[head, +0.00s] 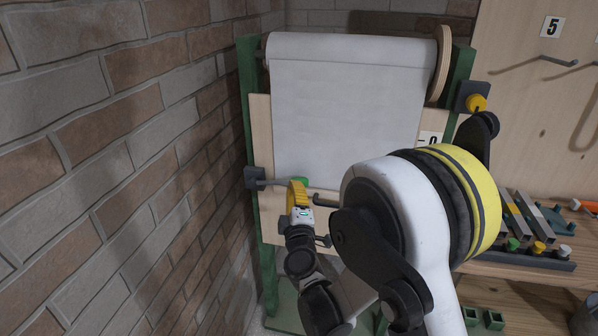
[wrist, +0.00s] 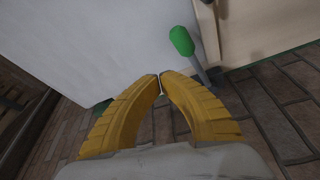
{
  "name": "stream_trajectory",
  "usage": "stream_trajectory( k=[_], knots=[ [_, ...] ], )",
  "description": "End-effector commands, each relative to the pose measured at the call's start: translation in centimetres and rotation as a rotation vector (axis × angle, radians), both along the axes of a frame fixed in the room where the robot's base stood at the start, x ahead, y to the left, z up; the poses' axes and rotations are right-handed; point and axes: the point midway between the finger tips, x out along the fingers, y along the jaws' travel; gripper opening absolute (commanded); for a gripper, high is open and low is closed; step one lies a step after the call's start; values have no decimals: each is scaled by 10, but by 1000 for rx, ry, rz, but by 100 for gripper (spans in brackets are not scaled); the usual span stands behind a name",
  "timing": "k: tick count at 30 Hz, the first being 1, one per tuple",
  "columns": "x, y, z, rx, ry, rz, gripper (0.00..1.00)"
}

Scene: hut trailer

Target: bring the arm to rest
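My gripper (head: 297,193) shows its yellow fingers low in front of the white paper on the stand, near the stand's left post. In the wrist view my gripper (wrist: 160,77) has its two curved yellow fingers brought together at the tips, with nothing seen between them. A green knob on a grey rod (wrist: 181,41) is just beyond and to the right of the fingertips, apart from them in the picture. In the head view a bit of this green knob (head: 303,181) shows beside the fingers.
A white paper roll (head: 350,50) hangs on a green-framed stand (head: 248,110). A brick wall (head: 110,140) is close on the left. At right are a wooden pegboard with hooks and a bench (head: 530,270) with a rack of tools (head: 525,245). A yellow knob (head: 476,103) sits on the right post.

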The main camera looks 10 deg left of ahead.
Motion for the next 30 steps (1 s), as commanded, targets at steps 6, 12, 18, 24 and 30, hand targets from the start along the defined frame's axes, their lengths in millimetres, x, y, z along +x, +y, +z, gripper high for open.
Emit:
stream_trajectory(
  k=[6, 12, 18, 24, 30],
  knots=[
    [-15, 1, -5, -1, 0, 0, 0],
    [-17, 1, -6, -1, 0, 0, 0],
    [-15, -6, -1, 11, 7, -12, 0],
    [-5, -80, 41, 150, 100, -162, 0],
    [-29, -198, 77, 381, 282, -401, 0]
  ],
)
